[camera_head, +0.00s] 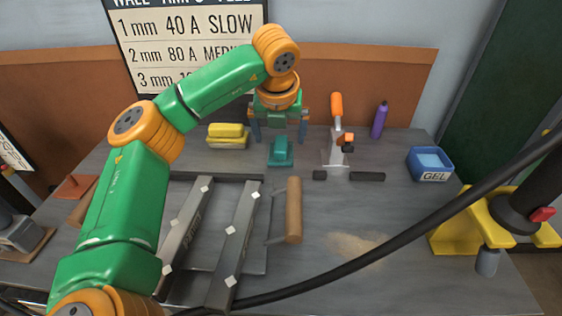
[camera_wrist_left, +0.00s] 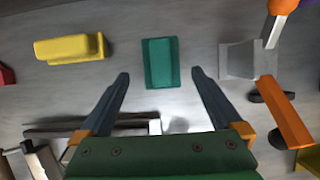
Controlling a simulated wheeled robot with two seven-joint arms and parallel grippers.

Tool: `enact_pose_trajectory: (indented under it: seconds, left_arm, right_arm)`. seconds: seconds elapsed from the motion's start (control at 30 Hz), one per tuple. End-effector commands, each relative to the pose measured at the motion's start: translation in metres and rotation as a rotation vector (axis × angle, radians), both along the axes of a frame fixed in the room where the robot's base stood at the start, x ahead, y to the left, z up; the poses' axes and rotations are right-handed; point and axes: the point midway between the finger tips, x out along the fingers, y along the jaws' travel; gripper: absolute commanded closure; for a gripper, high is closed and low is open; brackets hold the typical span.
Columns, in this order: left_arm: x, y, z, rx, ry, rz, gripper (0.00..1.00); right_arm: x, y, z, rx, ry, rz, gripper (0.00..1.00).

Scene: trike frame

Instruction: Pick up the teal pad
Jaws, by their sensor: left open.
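The teal pad (camera_head: 281,152) lies on the grey table toward the back, in the middle of the head view. In the left wrist view the teal pad (camera_wrist_left: 161,63) is a small block with a raised strip along one side. My left gripper (camera_head: 280,138) is above and close to it, pointing down, jaws apart and empty. In the left wrist view the fingers of my left gripper (camera_wrist_left: 160,75) are spread wider than the pad, one to each side. The pad lies just beyond the fingertips there. My right gripper does not show.
A yellow block (camera_head: 227,136) lies left of the pad. Grey frame bars (camera_head: 233,245) and a tan cylinder (camera_head: 293,210) lie in front. A black cable (camera_head: 400,240) crosses the front right.

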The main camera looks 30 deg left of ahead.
Motion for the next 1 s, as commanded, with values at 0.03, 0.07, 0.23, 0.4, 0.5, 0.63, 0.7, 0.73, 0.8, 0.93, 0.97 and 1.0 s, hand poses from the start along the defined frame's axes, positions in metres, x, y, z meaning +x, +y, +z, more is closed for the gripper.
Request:
enact_pose_trajectory:
  seconds: [0.03, 0.07, 0.23, 0.4, 0.5, 0.63, 0.7, 0.73, 0.8, 0.93, 0.97, 1.0]
  left_arm:
    - [0.003, 0.002, -0.007, 0.0, 0.004, 0.002, 0.0]
    - [0.005, 0.003, -0.012, 0.001, 0.003, 0.002, 0.0]
    - [0.017, 0.009, -0.04, 0.0, 0.002, 0.002, 0.0]
    - [0.019, 0.01, -0.046, 0.001, -0.001, 0.0, 0.0]
    - [0.019, 0.01, -0.045, 0.001, -0.001, 0.0, 0.03]
    - [0.019, 0.01, -0.045, 0.001, -0.001, 0.0, 0.38]
    - [0.019, 0.01, -0.045, 0.001, -0.001, 0.0, 0.57]
    - [0.019, 0.01, -0.045, 0.001, -0.001, 0.0, 0.65]
    - [0.019, 0.01, -0.045, 0.001, -0.001, 0.0, 0.81]
    - [0.019, 0.01, -0.045, 0.001, -0.001, 0.0, 0.9]
    - [0.019, 0.01, -0.045, 0.001, -0.001, 0.0, 0.9]
    - [0.019, 0.01, -0.045, 0.0, -0.001, 0.0, 0.9]
  right_arm:
    - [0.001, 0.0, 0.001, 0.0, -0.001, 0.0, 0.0]
    - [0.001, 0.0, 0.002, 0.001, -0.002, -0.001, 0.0]
    - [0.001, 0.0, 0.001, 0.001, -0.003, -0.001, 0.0]
    - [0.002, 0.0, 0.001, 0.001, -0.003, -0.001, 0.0]
    - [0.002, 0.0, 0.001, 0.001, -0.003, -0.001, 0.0]
    - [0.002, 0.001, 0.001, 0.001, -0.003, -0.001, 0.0]
    - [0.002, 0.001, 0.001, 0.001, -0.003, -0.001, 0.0]
    - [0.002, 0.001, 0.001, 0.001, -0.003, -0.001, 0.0]
    - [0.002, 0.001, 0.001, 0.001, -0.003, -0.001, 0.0]
    - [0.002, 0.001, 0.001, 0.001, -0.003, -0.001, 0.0]
    - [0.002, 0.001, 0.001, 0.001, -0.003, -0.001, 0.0]
    - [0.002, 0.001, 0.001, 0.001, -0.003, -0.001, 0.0]
